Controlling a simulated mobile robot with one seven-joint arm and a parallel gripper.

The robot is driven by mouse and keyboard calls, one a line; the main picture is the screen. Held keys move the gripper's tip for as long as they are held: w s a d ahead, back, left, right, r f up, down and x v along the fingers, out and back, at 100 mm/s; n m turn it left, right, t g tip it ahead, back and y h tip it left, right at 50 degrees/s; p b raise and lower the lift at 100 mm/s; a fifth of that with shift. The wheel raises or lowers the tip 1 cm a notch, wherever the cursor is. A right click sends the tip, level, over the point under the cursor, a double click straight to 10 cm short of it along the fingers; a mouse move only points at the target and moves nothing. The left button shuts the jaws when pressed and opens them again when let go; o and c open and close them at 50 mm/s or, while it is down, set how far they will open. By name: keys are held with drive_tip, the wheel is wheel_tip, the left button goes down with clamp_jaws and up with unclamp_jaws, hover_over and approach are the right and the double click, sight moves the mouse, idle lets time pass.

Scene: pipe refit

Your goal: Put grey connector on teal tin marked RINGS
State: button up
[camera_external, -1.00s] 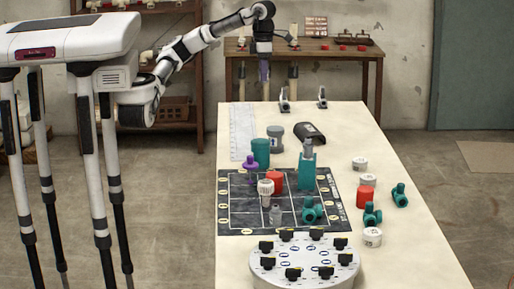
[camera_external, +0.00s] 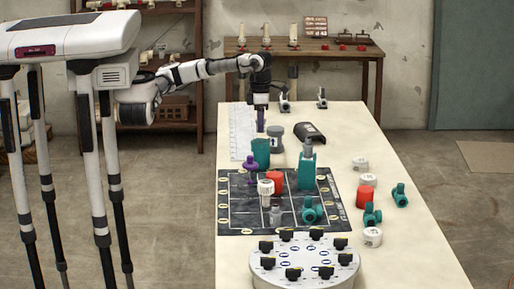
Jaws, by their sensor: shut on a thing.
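A small grey fitting (camera_external: 275,215) stands on the dark mat. Another grey piece (camera_external: 308,148) stands upright on a tall teal block-shaped container (camera_external: 306,172). I cannot tell which of these is the grey connector. A round teal tin (camera_external: 261,154) stands at the mat's far edge, just below the held piece in the picture. No RINGS marking is readable on either teal container.
On the dark gridded mat (camera_external: 235,213) are a purple fitting (camera_external: 250,170), a white fitting (camera_external: 265,189) and a red cylinder (camera_external: 276,181). A grey tin (camera_external: 275,138) and black curved piece (camera_external: 309,133) stand behind. A round grey turntable (camera_external: 304,266) is in front.

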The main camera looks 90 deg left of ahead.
drive_tip(key=shift+f, duration=1.5)
drive_tip(key=shift+f, duration=0.15)
drive_tip(key=o, duration=1)
drive_tip(key=shift+c, duration=0.2)
wheel_tip(320, 180, up, 12)
drive_tip(key=shift+r+b, duration=0.2)
drive_tip(key=shift+b, duration=0.5)
